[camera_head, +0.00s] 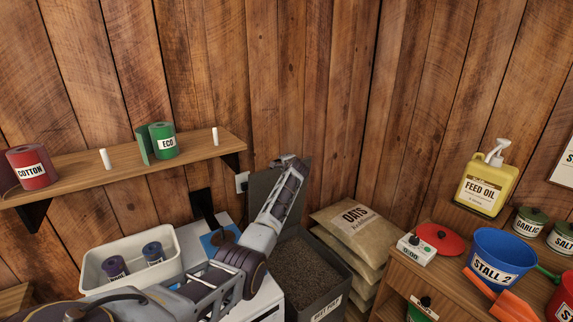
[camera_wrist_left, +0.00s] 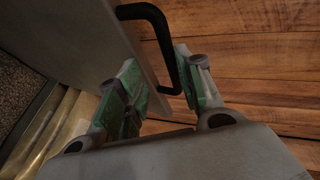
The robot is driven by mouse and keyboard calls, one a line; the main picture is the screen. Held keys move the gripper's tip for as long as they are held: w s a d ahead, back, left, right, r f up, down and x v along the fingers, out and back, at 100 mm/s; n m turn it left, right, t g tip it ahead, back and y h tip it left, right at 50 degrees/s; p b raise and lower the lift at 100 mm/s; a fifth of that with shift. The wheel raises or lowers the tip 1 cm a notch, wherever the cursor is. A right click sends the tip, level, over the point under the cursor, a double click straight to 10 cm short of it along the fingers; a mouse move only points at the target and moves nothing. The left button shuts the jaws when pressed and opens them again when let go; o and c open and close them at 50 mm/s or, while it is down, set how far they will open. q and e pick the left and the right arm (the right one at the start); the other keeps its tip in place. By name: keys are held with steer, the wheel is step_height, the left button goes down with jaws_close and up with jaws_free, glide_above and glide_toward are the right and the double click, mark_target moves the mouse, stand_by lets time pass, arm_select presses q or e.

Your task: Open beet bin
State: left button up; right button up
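The beet bin (camera_head: 331,298) is a dark grey box right of my left arm, its label partly legible. Its grey lid (camera_head: 264,188) stands raised at the back, and brown feed shows inside. My left gripper (camera_head: 291,163) is at the lid's upper right edge. In the left wrist view, the black handle (camera_wrist_left: 174,55) on the lid (camera_wrist_left: 75,45) lies between the green-padded fingers of the left gripper (camera_wrist_left: 160,85). A gap shows between the fingers, with the handle close to the right one. Whether they touch it is unclear. My right gripper is out of view.
Feed sacks labelled oats (camera_head: 350,225) are stacked right of the bin. A wooden cabinet (camera_head: 455,250) with a blue bucket (camera_head: 500,250) stands farther right. A white tray (camera_head: 92,275) is at left, below a wall shelf (camera_head: 110,167). Wooden wall is close behind the lid.

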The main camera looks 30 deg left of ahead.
arm_select(q)
steer(key=shift+s+d+f, duration=0.1)
steer(key=shift+s+f, duration=0.1)
steer(key=shift+f, duration=0.05)
steer(key=v, duration=1.1)
steer(key=shift+s+d+r, duration=0.2)
steer(key=shift+d+r, duration=0.05)
steer(key=shift+r, duration=0.1)
stand_by(0.5)
stand_by(0.5)
